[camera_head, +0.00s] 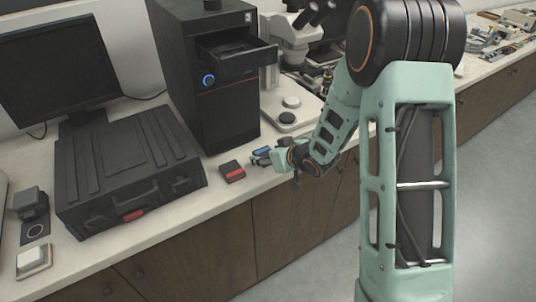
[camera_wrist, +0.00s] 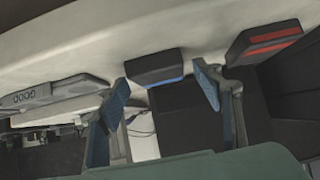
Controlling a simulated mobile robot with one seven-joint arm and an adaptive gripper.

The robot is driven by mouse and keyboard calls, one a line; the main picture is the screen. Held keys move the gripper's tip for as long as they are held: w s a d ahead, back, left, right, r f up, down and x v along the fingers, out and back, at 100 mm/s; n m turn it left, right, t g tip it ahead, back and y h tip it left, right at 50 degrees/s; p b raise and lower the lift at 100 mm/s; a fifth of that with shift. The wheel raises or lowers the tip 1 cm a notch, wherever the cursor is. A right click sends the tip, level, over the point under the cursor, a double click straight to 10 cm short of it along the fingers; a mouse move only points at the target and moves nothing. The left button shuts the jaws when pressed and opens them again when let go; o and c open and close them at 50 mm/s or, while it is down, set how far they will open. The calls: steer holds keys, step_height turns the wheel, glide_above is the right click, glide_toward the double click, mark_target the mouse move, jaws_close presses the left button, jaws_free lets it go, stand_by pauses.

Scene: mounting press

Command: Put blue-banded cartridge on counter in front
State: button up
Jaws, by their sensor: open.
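The blue-banded cartridge (camera_wrist: 154,67) is a dark block with a blue stripe along its near edge. In the wrist view it rests on the counter between and just beyond my gripper's fingertips. My gripper (camera_wrist: 161,80) is open, with one blue-padded finger towards each end of the cartridge, and does not hold it. In the head view my gripper (camera_head: 272,158) is low over the counter's front edge and partly hides the cartridge. The pale counter (camera_head: 205,200) has bare surface along its front, left of the gripper.
A red-banded cartridge (camera_head: 232,171) lies close by on the left. The tall black press (camera_head: 205,95) with an open drawer (camera_head: 235,60) stands behind. A black case (camera_head: 125,170), a monitor (camera_head: 60,75) and a microscope (camera_head: 292,45) also stand on the counter.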

steer(key=p+v, duration=0.1)
steer(key=v, duration=1.1)
steer(key=shift+r, duration=0.15)
steer(key=shift+d, duration=0.1)
